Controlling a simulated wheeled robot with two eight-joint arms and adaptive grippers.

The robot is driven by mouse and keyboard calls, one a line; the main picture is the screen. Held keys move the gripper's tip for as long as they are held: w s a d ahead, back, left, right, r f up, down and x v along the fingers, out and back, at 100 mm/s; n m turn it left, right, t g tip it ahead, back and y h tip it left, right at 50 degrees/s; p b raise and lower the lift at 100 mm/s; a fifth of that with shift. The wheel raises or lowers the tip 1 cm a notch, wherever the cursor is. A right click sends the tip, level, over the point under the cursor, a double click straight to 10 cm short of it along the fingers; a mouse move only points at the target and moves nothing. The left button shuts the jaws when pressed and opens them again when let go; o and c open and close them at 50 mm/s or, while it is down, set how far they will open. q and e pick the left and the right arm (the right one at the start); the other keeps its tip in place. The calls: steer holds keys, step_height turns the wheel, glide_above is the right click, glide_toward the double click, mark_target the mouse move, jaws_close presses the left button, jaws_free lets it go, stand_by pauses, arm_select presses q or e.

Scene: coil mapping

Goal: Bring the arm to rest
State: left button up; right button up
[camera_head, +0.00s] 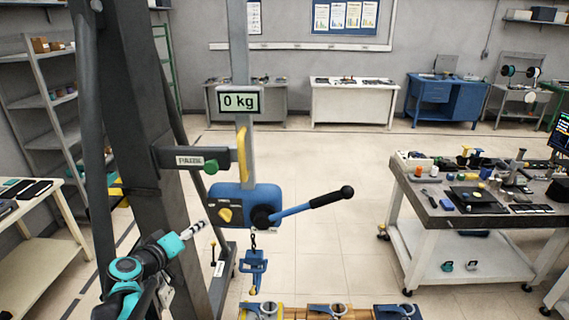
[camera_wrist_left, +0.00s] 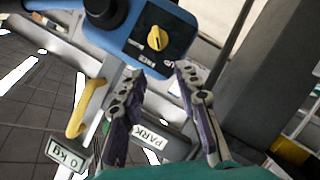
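My left arm comes in at the lower left of the head view, and its gripper (camera_head: 200,228) is in front of the dark column, left of the blue hoist unit (camera_head: 238,196). In the left wrist view the gripper (camera_wrist_left: 160,72) has its two fingers apart with nothing between them. The blue hoist unit (camera_wrist_left: 130,35) with its yellow knob (camera_wrist_left: 157,38) lies beyond the fingertips; I cannot tell the exact gap. A "PARK" label (camera_wrist_left: 148,137) shows past the fingers. My right gripper is not in view.
A black-knobbed lever (camera_head: 310,205) sticks out right of the hoist unit. A blue hook (camera_head: 253,262) hangs below it. The display (camera_head: 240,102) reads 0 kg. A cluttered workbench (camera_head: 425,215) stands at the right. Open floor lies between bench and hoist.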

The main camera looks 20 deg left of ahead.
arm_select(q)
steer(key=s+d+f+m+g+h+b, duration=0.1)
steer(key=s+d+f+m+g+b, duration=0.2)
steer(key=d+f, duration=0.45)
steer(key=s+d+f+m+g+h+b, duration=0.1)
steer(key=s+d+f+b, duration=0.3)
steer(key=d, duration=0.6)
steer(key=s+d+f+m+g+y+b, duration=0.2)
steer(key=s+d+f+b, duration=0.4)
steer(key=s+f, duration=0.4)
step_height(320, 180, down, 2)
steer(key=shift+s+f+m+g+y+b, duration=0.1)
steer(key=shift+s+m+g+y+b, duration=0.2)
steer(key=shift+m+g, duration=0.7)
steer(key=shift+w+d, duration=0.1)
